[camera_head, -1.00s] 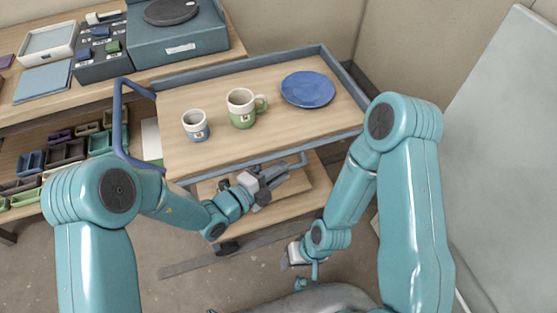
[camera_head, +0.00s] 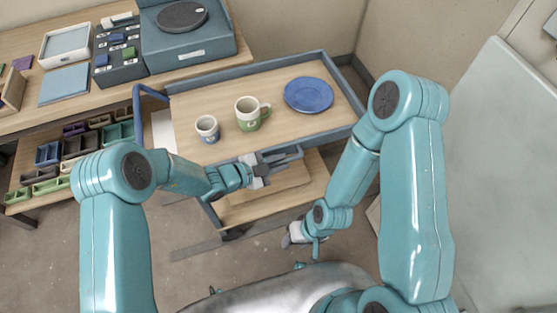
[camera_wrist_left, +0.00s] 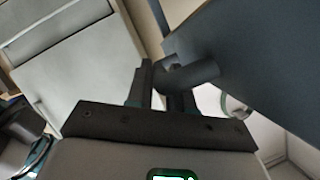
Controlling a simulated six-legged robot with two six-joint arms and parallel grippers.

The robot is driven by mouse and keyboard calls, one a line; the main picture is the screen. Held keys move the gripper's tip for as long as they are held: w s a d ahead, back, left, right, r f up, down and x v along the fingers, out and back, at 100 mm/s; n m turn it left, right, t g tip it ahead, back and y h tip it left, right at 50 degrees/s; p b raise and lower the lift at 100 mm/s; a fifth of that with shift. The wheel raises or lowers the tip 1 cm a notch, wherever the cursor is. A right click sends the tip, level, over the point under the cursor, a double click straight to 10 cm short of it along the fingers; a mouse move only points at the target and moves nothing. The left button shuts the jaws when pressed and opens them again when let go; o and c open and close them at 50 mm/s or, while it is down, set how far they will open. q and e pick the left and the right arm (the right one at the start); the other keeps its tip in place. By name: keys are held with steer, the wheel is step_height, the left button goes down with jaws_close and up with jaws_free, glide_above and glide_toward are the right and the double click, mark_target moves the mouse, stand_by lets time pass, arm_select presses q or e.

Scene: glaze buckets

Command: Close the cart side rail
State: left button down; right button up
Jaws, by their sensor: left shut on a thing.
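The cart (camera_head: 200,100) has a wooden top with a raised blue-grey rim. Its side rail (camera_head: 292,155) is a thin blue-grey bar along the near edge. My left gripper (camera_head: 272,163) is shut on this rail, close to the height of the top. In the left wrist view the jaws (camera_wrist_left: 168,85) close around a dark round bar, beside a large dark blue panel. The fingers hide part of the bar. My right gripper (camera_head: 296,235) hangs low, right of the cart and apart from it; its jaws are too small to read.
A small blue-and-white cup (camera_head: 207,129), a green-and-white mug (camera_head: 250,114) and a blue plate (camera_head: 308,95) stand on the cart top. A blue handle (camera_head: 137,105) rises at its left end. A workbench (camera_head: 80,92) stands behind left, and a pale panel (camera_head: 500,170) at right.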

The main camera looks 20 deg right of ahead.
stand_by(0.5)
arm_select(q)
steer(key=c, duration=1.4)
jaws_free()
steer(key=shift+a, duration=0.15)
steer(key=v, duration=1.6)
steer(key=shift+r, duration=0.2)
